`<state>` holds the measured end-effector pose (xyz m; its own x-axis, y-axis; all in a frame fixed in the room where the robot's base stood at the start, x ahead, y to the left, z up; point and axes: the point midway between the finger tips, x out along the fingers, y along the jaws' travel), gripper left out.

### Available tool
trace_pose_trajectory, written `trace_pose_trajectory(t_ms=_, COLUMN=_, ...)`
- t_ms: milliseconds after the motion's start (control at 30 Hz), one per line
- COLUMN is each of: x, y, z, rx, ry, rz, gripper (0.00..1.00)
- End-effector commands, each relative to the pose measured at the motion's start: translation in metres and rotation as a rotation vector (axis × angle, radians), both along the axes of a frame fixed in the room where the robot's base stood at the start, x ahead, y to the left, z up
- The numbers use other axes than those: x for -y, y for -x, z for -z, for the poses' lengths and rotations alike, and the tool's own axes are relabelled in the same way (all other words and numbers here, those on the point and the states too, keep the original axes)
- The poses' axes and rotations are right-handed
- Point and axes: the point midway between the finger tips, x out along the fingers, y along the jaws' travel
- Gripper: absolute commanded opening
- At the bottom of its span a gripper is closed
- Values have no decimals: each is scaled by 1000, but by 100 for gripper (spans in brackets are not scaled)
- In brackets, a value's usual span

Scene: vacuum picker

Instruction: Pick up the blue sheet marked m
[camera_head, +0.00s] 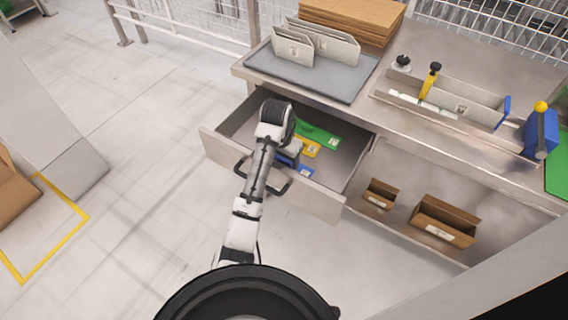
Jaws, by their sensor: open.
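A blue sheet (306,172) with a white label lies in the open drawer (223,143), at the end nearest me. The mark on its label is too small to read. Part of the blue sheet is hidden under my arm. My gripper (291,156) points down into the drawer, over or right beside the blue sheet. It is open, and I see nothing held in it. I cannot tell whether it touches the sheet. A yellow sheet (307,147) and a green sheet (322,136) lie behind the blue one.
Above is a metal worktop (412,123) with a grey tray (345,88) and cardboard (352,18). Cardboard boxes (443,221) stand on the lower shelf at right.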

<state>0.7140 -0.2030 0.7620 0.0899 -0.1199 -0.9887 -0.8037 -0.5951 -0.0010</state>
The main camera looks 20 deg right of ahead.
Motion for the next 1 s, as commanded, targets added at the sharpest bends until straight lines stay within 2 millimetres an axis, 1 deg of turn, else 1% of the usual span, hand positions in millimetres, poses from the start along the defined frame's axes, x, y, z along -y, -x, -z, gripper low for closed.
trace_pose_trajectory(t_ms=67, x=0, y=0, z=0, rx=0, ry=0, rz=0, gripper=65)
trace_pose_trajectory(t_ms=167, x=0, y=0, z=0, rx=0, ry=0, rz=0, gripper=54)
trace_pose_trajectory(t_ms=433, x=0, y=0, z=0, rx=0, ry=0, rz=0, gripper=18)
trace_pose_trajectory(t_ms=767, x=0, y=0, z=-3, rx=1, ry=1, rz=1, gripper=17)
trace_pose_trajectory(t_ms=867, x=0, y=-1, z=-10, rx=2, ry=1, rz=1, gripper=17)
trace_pose_trajectory(t_ms=1000, x=1, y=-1, z=-29, rx=5, ry=1, rz=2, gripper=17)
